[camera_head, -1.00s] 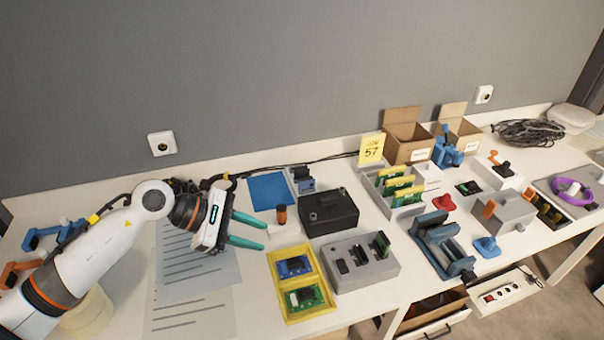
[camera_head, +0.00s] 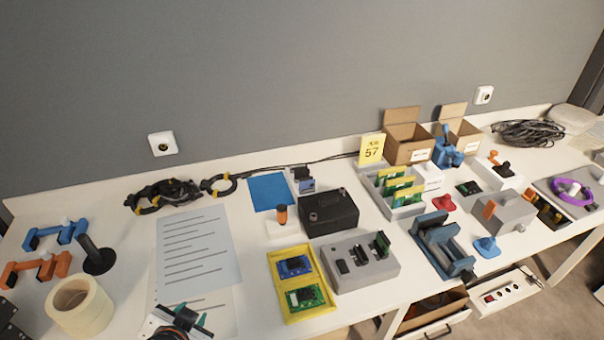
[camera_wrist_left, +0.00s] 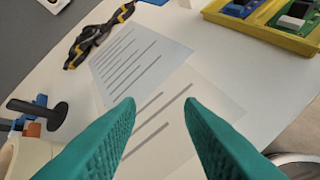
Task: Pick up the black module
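A black box-shaped module (camera_head: 330,212) sits on the table near the middle, behind a grey fixture block (camera_head: 361,263) that carries small dark parts and a green board. A smaller dark module (camera_head: 468,188) lies flat further right; I cannot tell which one the task means. My left gripper (camera_head: 178,322) is at the bottom edge of the head view, left of and in front of the black box. In the left wrist view its teal fingers (camera_wrist_left: 160,105) are apart with nothing between them, above printed sheets (camera_wrist_left: 140,62). My right gripper is not in view.
A yellow tray (camera_head: 272,262) with blue and green boards lies between the sheets and the grey fixture. A tape roll (camera_head: 80,305), a black stand (camera_head: 98,256) and coiled cables (camera_head: 165,194) are at left. Cartons (camera_head: 407,135) stand at the back right.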

